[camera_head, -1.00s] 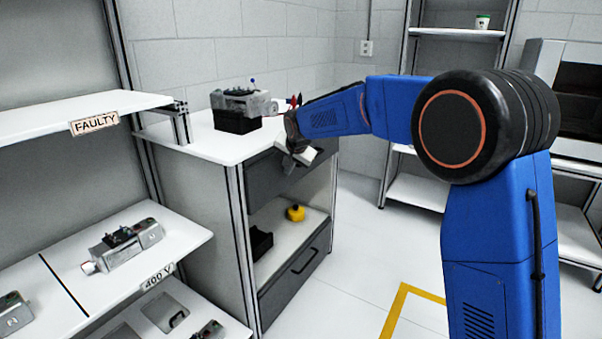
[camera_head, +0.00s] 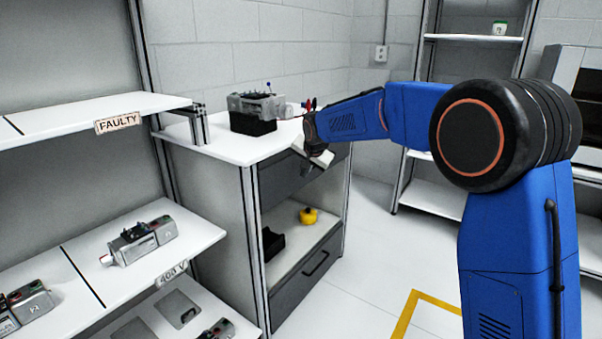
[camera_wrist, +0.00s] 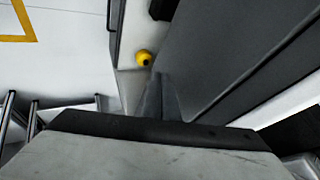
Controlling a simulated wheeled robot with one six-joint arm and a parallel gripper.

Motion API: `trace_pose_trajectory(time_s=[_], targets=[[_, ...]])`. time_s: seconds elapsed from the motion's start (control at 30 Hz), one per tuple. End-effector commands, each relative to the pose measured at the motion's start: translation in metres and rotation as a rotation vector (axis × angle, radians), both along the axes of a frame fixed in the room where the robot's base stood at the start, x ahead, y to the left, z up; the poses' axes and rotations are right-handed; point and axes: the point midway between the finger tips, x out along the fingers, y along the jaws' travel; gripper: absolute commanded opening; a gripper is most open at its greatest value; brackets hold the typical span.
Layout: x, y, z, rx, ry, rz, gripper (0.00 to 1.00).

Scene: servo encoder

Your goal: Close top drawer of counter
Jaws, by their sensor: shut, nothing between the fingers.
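The counter (camera_head: 208,190) stands left of centre in the head view. Its top drawer (camera_head: 280,182) has a dark grey front just under the white top. It looks about flush with the frame, but my gripper and arm cover part of it, so I cannot tell if a small gap remains. My gripper (camera_head: 320,160) is at the right part of that drawer front, shut and empty. In the wrist view my gripper (camera_wrist: 163,98) points along a dark grey panel (camera_wrist: 225,60). I cannot tell whether the fingers touch it.
A metal device on a black block (camera_head: 252,126) stands on the counter top. Below, an open shelf holds a yellow object (camera_head: 308,216) and a black one (camera_head: 272,242), above a lower drawer (camera_head: 305,278). A labelled rack (camera_head: 70,118) stands left. Floor at right is clear.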

Motion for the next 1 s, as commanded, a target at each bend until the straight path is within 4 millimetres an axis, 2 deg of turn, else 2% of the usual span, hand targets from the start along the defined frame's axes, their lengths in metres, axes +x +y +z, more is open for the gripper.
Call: trace_pose_trajectory(time_s=[0.07, 0.2, 0.43, 0.6, 0.77, 0.87, 1.0], targets=[[0.000, -0.010, 0.000, 0.000, 0.002, -0.003, 0.00], [-0.018, -0.015, 0.026, 0.000, 0.002, -0.001, 0.00], [-0.042, -0.024, 0.059, 0.000, 0.003, -0.001, 0.00], [-0.053, -0.029, 0.073, -0.002, 0.005, -0.001, 0.00], [-0.059, -0.034, 0.079, -0.006, 0.005, 0.000, 0.00], [-0.070, -0.051, 0.085, -0.020, 0.005, 0.004, 0.00], [-0.102, -0.093, 0.093, -0.058, 0.008, 0.020, 0.00]])
